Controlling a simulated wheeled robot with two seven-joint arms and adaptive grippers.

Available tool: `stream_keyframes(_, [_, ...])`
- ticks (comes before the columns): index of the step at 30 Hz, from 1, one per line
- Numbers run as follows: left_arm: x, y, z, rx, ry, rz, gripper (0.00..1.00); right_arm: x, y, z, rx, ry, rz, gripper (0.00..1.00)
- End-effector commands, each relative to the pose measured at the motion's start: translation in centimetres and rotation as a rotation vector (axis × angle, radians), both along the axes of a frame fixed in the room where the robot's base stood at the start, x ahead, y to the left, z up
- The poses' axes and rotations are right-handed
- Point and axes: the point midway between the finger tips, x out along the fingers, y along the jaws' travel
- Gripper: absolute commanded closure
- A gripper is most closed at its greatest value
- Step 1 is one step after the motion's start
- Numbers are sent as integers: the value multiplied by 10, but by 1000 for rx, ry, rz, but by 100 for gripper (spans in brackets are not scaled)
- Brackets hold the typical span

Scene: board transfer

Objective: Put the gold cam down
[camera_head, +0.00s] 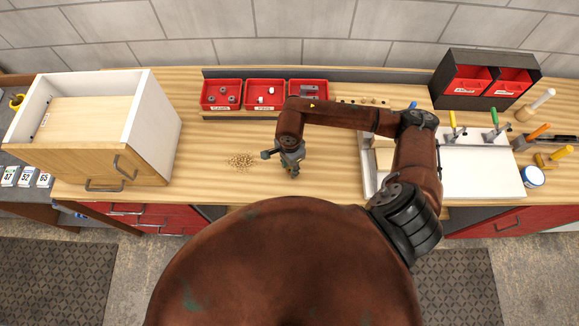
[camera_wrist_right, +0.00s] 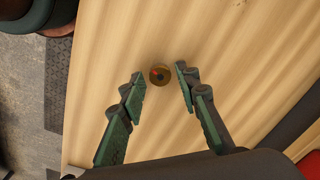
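The gold cam (camera_wrist_right: 160,75) is a small round brass-coloured piece with a darker centre and a reddish mark. In the right wrist view it appears to rest on the bare wooden bench top, between and slightly beyond the fingertips, with a gap on both sides. My right gripper (camera_wrist_right: 159,72) is open and holds nothing. In the head view my right gripper (camera_head: 281,165) points down over the middle of the bench, and the cam cannot be made out there. My left gripper is not in view.
Red bins (camera_head: 222,106) with small parts stand behind. A wooden drawer box (camera_head: 148,128) is at left, a white board (camera_head: 480,180) with clamps at right.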

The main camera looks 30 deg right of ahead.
Motion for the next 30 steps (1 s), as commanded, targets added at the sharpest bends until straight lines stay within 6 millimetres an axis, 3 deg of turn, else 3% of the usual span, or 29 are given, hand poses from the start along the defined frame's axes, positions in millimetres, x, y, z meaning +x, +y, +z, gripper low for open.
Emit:
stream_keyframes(14, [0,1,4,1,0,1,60,1,0,8,-1,-3,1,64])
stream_keyframes(30, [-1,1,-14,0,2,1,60,1,0,107,-1,-4,0,64])
